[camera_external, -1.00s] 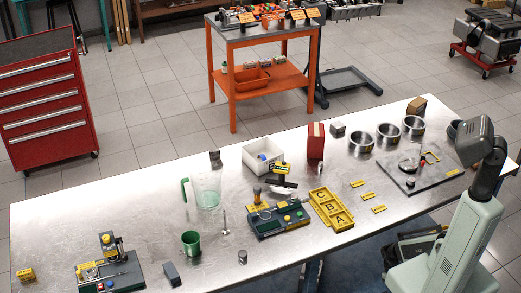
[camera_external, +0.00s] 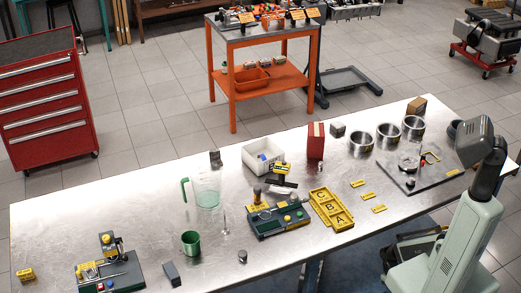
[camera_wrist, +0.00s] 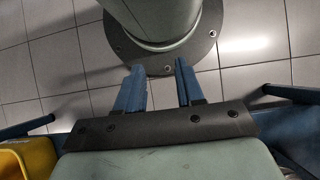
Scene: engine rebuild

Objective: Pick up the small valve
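A thin metal valve (camera_external: 225,222) stands upright on its disc-shaped head on the steel bench, right of the green mug; it looks like the small valve, though its size is hard to judge. In the wrist view my gripper (camera_wrist: 160,68) is open and empty, its two blue fingers apart over the floor and a round base flange. The valve does not show in the wrist view. In the outside view only part of my arm shows at the right edge, and my gripper is out of sight there.
Near the valve are a green mug (camera_external: 191,243), a clear jug (camera_external: 206,190), a small metal cylinder (camera_external: 242,257) and a dark green fixture (camera_external: 280,220). A yellow A-B-C tray (camera_external: 331,211) lies farther right. The bench (camera_external: 120,210) is bare left of the jug.

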